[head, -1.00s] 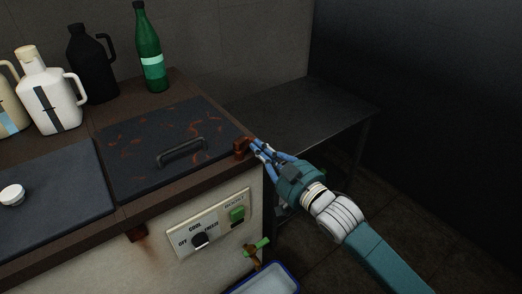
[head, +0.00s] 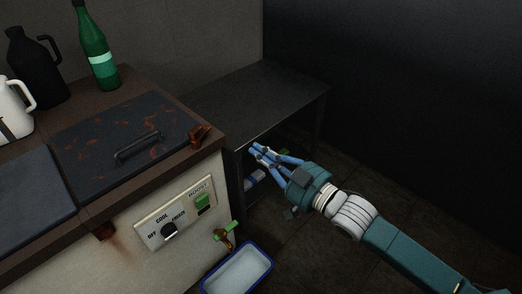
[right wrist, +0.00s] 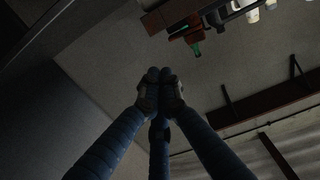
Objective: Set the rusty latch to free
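The rusty latch (head: 200,136) is a small red-brown piece at the right edge of the dark, rust-streaked lid (head: 92,158). Its upper part points up and to the right in the head view. My right gripper (head: 257,151) is to the right of the latch and clear of it, beyond the tank's side. Its blue fingers are together with nothing between them. The right wrist view also shows the closed fingertips (right wrist: 160,84). I cannot make out the latch for certain in that view. My left gripper is not in view.
A control panel (head: 175,217) with a dial and green button is on the tank front, near a green-handled tap (head: 224,234). A blue-rimmed basin (head: 238,270) stands below. A dark table (head: 285,95) stands behind my gripper. A green bottle (head: 97,50) and jugs stand at back left.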

